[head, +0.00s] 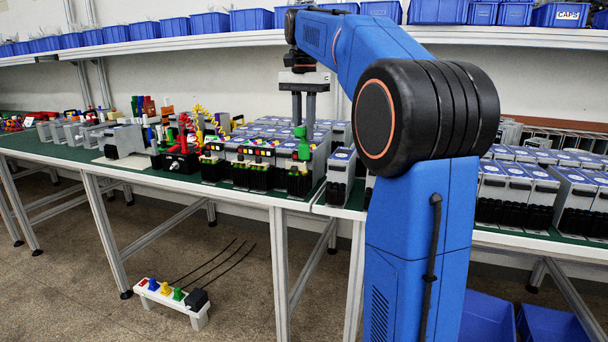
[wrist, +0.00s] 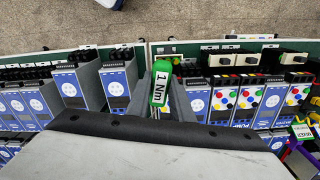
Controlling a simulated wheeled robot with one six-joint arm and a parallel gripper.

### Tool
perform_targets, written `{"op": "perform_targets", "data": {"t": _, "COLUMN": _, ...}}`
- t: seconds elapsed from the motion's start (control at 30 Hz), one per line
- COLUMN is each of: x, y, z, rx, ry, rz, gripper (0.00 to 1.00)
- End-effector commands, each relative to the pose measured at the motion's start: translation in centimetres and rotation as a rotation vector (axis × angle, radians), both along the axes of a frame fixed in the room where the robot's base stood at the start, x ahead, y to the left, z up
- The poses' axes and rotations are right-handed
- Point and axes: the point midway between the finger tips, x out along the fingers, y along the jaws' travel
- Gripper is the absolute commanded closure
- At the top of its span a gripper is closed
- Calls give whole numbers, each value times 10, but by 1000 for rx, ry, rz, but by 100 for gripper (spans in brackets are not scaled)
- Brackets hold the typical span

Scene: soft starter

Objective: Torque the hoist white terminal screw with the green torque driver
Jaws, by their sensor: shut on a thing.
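My gripper (head: 302,121) is shut on the green torque driver (head: 300,133), above the row of soft starters. In the wrist view, the green torque driver (wrist: 161,70) sits between the grey fingers, with a white "1 Nm" label on it. Its tip is hidden. Soft starters with coloured buttons (wrist: 226,100) stand to the right of the driver, some with pale terminal blocks (wrist: 223,60) at the front. Plainer blue-faced starters (wrist: 68,88) stand to its left. I cannot make out which starter is the hoist or its white terminal screw.
A driver rack with coloured handles (head: 178,155) stands left of the starters on the green-topped bench (head: 22,143). Another green labelled handle (wrist: 302,130) shows at the wrist view's right. Blue bins (head: 250,19) line the shelf above. A small white stand (head: 172,297) is on the floor.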

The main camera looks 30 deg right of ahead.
Motion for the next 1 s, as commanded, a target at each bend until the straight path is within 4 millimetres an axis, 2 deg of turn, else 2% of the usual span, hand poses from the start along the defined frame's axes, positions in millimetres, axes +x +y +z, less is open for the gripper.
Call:
{"op": "perform_targets", "data": {"t": 0.2, "x": 0, "y": 0, "z": 0, "rx": 0, "ry": 0, "rz": -101, "gripper": 100}}
{"op": "perform_targets", "data": {"t": 0.47, "x": 0, "y": 0, "z": 0, "rx": 0, "ry": 0, "rz": -98, "gripper": 100}}
{"op": "perform_targets", "data": {"t": 0.57, "x": 0, "y": 0, "z": 0, "rx": 0, "ry": 0, "rz": -53, "gripper": 100}}
{"op": "perform_targets", "data": {"t": 0.83, "x": 0, "y": 0, "z": 0, "rx": 0, "ry": 0, "rz": 212, "gripper": 100}}
{"op": "perform_targets", "data": {"t": 1.0, "x": 0, "y": 0, "z": 0, "rx": 0, "ry": 0, "rz": 297, "gripper": 100}}
